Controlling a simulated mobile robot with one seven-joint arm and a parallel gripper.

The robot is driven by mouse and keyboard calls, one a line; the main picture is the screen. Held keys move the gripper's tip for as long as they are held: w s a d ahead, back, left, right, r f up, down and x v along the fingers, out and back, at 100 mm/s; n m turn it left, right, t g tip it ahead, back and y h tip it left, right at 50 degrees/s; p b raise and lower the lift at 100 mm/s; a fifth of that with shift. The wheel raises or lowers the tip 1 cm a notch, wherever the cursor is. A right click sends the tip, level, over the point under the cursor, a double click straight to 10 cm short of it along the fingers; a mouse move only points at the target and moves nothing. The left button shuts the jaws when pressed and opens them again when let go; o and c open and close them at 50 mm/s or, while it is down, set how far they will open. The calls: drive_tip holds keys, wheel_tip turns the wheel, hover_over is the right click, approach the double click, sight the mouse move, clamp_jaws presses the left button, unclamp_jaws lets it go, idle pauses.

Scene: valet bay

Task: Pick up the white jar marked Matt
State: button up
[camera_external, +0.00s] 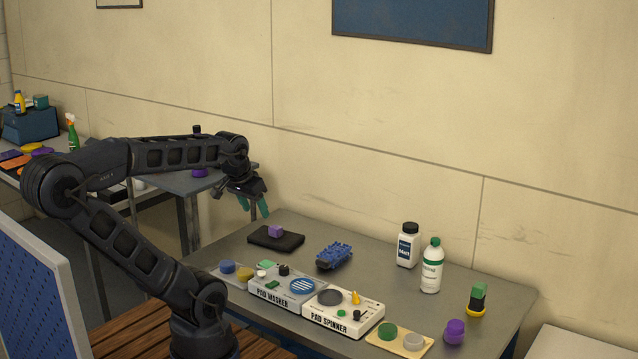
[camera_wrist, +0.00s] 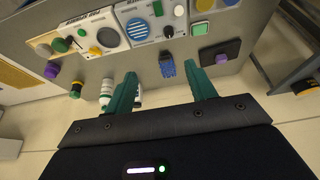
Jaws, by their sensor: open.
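The white jar (camera_external: 408,248) has a black cap and a dark label reading Matt. It stands upright toward the back of the grey table (camera_external: 300,235). In the wrist view a small white part, likely of this jar, shows beside the left finger (camera_wrist: 139,99), which hides most of it. My gripper (camera_external: 254,206) is above the table's far left corner, well left of the jar, fingers pointing down. In the wrist view its green fingers (camera_wrist: 163,72) are apart with nothing held between them.
A white bottle with a green cap (camera_external: 432,268) stands close right of the jar. A blue brush (camera_external: 334,256) and a black pad (camera_external: 290,241) bearing a purple block (camera_external: 275,231) lie to its left. The Pad Washer (camera_external: 268,288) and Pad Spinner (camera_external: 343,322) line the front.

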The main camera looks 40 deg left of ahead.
drive_tip(key=o, duration=0.6)
